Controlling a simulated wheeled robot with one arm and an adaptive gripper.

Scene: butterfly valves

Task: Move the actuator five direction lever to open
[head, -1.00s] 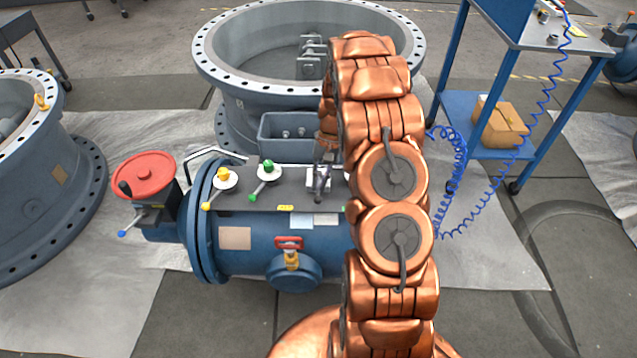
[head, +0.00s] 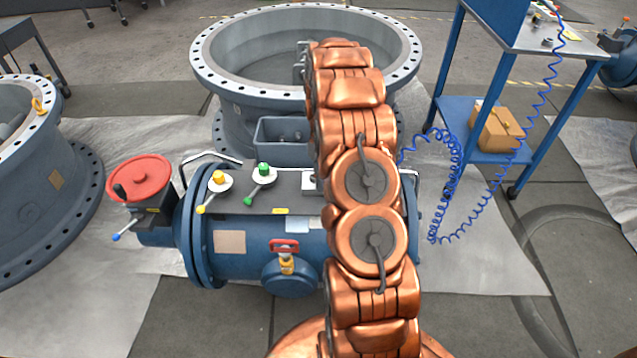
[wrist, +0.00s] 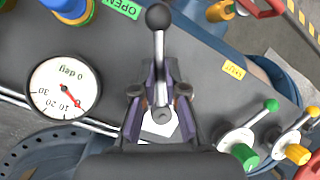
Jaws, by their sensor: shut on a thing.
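The direction lever (wrist: 159,50) has a metal shaft and a black ball knob. In the wrist view its knob points to the top, towards a green OPEN label (wrist: 123,8). Its base sits on a white plate (wrist: 147,129), mostly hidden under my fingers. My gripper (wrist: 160,88) is shut on the lever shaft, below the knob, with a purple finger on each side. In the head view the lever and my gripper are hidden behind my copper arm. The blue actuator body (head: 251,268) lies across the floor there.
A gauge (wrist: 63,88) has its red needle near 0 deg. A green-knobbed lever (head: 263,172) and a yellow-knobbed lever (head: 218,182) stand on the same panel. A red handwheel (head: 139,180) is at the left end. A grey flanged ring (head: 232,105) stands behind.

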